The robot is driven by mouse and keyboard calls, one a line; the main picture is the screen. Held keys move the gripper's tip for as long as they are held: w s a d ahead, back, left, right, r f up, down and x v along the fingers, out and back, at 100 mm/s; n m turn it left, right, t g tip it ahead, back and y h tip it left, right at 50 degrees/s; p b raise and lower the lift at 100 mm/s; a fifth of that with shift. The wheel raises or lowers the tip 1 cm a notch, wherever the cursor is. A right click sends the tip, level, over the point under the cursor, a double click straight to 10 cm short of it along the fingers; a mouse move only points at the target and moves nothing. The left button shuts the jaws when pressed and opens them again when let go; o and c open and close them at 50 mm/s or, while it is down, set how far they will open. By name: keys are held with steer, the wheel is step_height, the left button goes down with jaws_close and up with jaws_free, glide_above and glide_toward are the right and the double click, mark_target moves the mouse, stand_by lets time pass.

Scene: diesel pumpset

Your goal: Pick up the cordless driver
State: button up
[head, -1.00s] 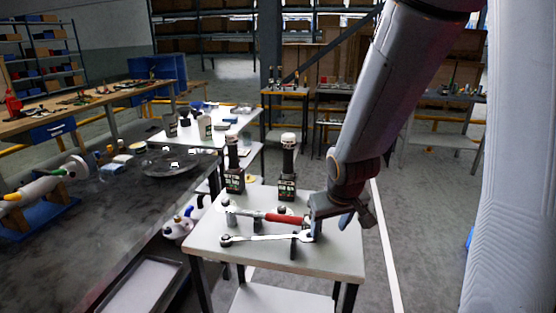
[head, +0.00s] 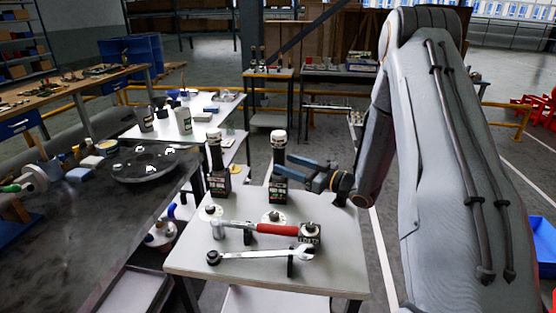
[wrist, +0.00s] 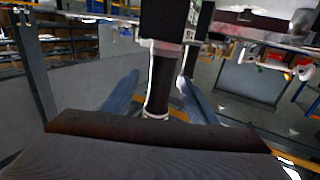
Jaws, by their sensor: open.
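Two similar dark cordless drivers stand upright on a small white table (head: 340,255), each on a block-like base with a pale cap on top. One is the left driver (head: 217,170); the other is the right driver (head: 279,165). My gripper (head: 297,165) reaches in from the right, level with the upper part of the right driver. In the wrist view, which looks upside down, the dark shaft of a driver (wrist: 161,85) stands between my two open blue-grey fingers (wrist: 160,92). Gaps show on both sides. I cannot tell how far it sits between the fingertips.
A red-handled hammer (head: 262,229) and a wrench (head: 260,254) lie on supports at the table's front, below my gripper. A dark workbench (head: 130,225) with a round dark plate (head: 145,163) is at left. A white table (head: 180,125) with containers stands behind.

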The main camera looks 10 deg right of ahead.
steer(key=x, duration=0.2)
steer(key=shift+w+a+p, duration=0.15)
steer(key=shift+a+p, duration=0.2)
steer(key=shift+p+x, duration=1)
steer(key=shift+x, duration=1.5)
steer(key=shift+w+f, duration=0.1)
jaws_close()
